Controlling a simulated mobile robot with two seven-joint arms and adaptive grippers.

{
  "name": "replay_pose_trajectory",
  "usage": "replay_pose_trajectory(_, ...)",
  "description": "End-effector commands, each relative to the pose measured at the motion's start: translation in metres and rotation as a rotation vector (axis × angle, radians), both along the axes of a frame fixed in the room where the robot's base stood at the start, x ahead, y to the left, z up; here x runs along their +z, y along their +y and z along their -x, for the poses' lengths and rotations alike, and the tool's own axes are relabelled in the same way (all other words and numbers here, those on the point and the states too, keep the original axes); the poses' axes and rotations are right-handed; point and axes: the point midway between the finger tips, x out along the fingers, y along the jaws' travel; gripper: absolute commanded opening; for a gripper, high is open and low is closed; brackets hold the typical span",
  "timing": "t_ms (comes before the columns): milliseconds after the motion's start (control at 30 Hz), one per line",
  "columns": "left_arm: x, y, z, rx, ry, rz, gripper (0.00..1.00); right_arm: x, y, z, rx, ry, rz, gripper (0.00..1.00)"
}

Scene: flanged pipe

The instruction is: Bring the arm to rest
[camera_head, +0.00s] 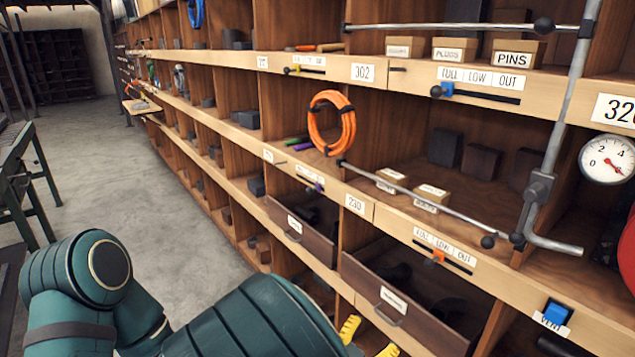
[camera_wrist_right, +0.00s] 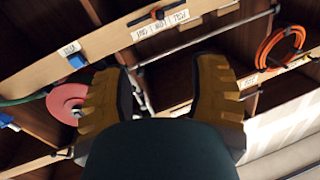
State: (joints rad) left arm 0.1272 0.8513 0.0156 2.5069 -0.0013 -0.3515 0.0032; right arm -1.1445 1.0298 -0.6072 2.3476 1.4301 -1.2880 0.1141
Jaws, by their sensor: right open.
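My right gripper (camera_head: 368,338) shows at the bottom of the head view, with two yellow fingertips apart below the drawer fronts. In the right wrist view its two yellow-brown fingers (camera_wrist_right: 160,85) stand wide apart with nothing held between them. Shelf fronts and a thin rod lie beyond them. A green arm link of mine fills the bottom middle of the head view and hides the rest of this gripper. My left gripper is not in view. A grey pipe (camera_head: 563,100) runs down the right of the shelving, through a fitting (camera_head: 540,186), and bends at its foot.
The wooden shelving (camera_head: 375,72) fills the right side. Thin rods (camera_head: 415,200) with dark knobs cross in front of it. An orange cable coil (camera_head: 331,123) hangs there. A pressure gauge (camera_head: 607,158) and red wheel (camera_head: 628,245) are at far right. Open floor (camera_head: 100,160) lies left.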

Motion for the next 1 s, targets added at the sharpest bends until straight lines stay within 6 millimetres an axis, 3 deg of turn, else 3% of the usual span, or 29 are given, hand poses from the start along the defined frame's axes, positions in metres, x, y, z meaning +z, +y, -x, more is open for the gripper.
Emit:
replay_pose_trajectory(233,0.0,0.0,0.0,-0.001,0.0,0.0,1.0,-0.063,-0.017,-0.011,0.08,0.248,-0.079,0.58)
replay_pose_trajectory(467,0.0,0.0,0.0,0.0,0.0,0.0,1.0,-0.136,-0.026,-0.003,0.201,0.543,-0.211,0.58)
replay_pose_trajectory(700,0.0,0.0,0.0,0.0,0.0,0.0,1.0,-0.208,-0.02,0.038,0.405,0.897,-0.433,0.58)
replay_pose_trajectory(833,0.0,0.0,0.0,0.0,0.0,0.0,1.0,-0.228,-0.012,0.066,0.538,1.049,-0.549,0.58)
replay_pose_trajectory(1000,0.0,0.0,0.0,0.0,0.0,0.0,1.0,-0.237,-0.003,0.1,0.713,1.189,-0.664,0.58)
